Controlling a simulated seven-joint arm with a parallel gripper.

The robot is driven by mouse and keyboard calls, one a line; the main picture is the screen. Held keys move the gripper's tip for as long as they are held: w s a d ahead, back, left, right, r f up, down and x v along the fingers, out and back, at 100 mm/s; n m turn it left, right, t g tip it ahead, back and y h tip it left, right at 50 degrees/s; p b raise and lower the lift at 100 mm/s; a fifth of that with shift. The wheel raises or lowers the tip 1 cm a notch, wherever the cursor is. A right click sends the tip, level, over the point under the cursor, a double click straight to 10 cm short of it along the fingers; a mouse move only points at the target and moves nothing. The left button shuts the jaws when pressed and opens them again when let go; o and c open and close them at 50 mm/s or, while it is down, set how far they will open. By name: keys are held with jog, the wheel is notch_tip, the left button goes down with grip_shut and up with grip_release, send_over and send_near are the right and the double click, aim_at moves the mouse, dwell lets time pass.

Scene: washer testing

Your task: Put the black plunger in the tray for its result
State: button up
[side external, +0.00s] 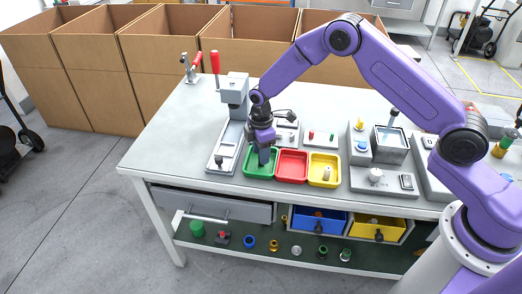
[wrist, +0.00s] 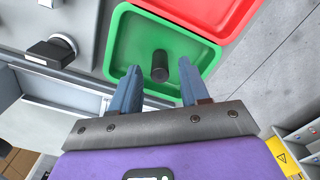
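A black plunger (wrist: 159,66), a short dark cylinder, is inside the green tray (wrist: 122,32) in the wrist view. I cannot tell whether it stands or lies. My gripper (wrist: 158,84) is open, its two blue-grey fingers apart with a clear gap and the plunger just beyond their tips. Nothing is held between them. In the side view my gripper (side external: 264,156) points down over the green tray (side external: 250,171), and the plunger cannot be told apart behind the fingers. The red tray (side external: 291,178) beside it looks empty. The yellow tray (side external: 313,180) holds a small tan piece (side external: 326,174).
A grey press stand (side external: 234,90) with a red lever rises just left of my gripper. A fixture with a black knob (wrist: 50,50) is left of the green tray in the wrist view. Grey test stations (side external: 375,177) stand right of the yellow tray.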

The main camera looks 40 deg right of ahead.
notch_tip(320, 180, up, 12)
jog(key=s+a+r, duration=0.2)
jog(key=s+r, duration=0.4)
jog(key=s, duration=0.3)
jog(key=s+d+r+m, duration=0.1)
jog(key=s+d, duration=0.2)
jog(key=s, duration=0.6)
jog(key=s+d+r+m, duration=0.1)
jog(key=s+d, duration=0.3)
jog(key=s, duration=0.6)
jog(key=s+d+r+m, duration=0.1)
jog(key=s+d, duration=0.3)
jog(key=s, duration=0.6)
jog(key=shift+s+d+r, duration=0.15)
jog(key=shift+s+r, duration=0.05)
jog(key=shift+r, duration=0.1)
